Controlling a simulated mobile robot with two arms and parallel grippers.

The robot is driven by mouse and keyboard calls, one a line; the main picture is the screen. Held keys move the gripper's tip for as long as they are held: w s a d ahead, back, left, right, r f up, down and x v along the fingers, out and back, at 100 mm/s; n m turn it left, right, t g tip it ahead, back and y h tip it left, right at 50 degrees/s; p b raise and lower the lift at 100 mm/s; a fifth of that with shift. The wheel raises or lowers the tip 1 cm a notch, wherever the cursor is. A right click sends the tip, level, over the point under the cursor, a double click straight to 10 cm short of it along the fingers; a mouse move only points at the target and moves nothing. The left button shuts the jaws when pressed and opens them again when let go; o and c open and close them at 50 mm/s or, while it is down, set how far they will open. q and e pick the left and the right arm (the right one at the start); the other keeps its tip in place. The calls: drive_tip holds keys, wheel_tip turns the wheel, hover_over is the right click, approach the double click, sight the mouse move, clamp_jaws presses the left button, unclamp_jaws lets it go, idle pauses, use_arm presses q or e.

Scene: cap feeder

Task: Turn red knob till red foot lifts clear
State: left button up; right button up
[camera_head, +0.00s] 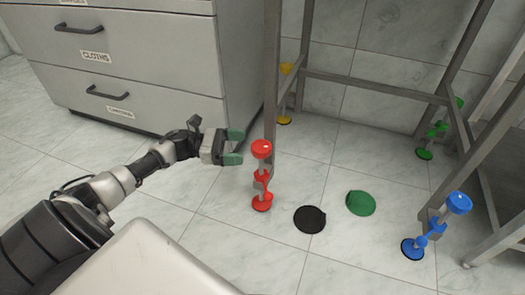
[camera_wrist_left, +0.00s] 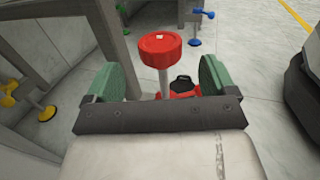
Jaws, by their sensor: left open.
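The red knob (camera_head: 262,149) tops a red foot assembly at the near left leg of a metal frame. The red foot (camera_head: 262,203) is at floor level below it; I cannot tell whether it touches the tiles. My left gripper (camera_head: 240,147) is open, just left of the red knob, with its green fingers apart. In the left wrist view the red knob (camera_wrist_left: 160,48) stands ahead, between and beyond the fingertips of the gripper (camera_wrist_left: 170,80), not gripped. The red foot is partly hidden there below the knob. My right gripper is not in view.
The metal frame's leg (camera_head: 272,90) rises beside the red knob. Blue (camera_head: 458,203), green (camera_head: 460,103) and yellow (camera_head: 285,69) knobs are at other legs. Black (camera_head: 310,219) and green (camera_head: 361,203) discs lie on the floor. A grey drawer cabinet (camera_head: 150,75) stands behind my left arm.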

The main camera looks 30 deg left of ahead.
sight(261, 146)
use_arm(q)
drive_tip(key=b+x, duration=0.2)
drive_tip(key=x, duration=0.3)
drive_tip(key=shift+w+d+f, duration=0.1)
drive_tip(key=shift+w+d, duration=0.05)
drive_tip(key=shift+d, duration=0.2)
drive_tip(key=shift+w+d, duration=0.25)
drive_tip(key=shift+d, duration=0.2)
drive_tip(key=c, duration=0.9)
drive_tip(key=shift+c, duration=0.2)
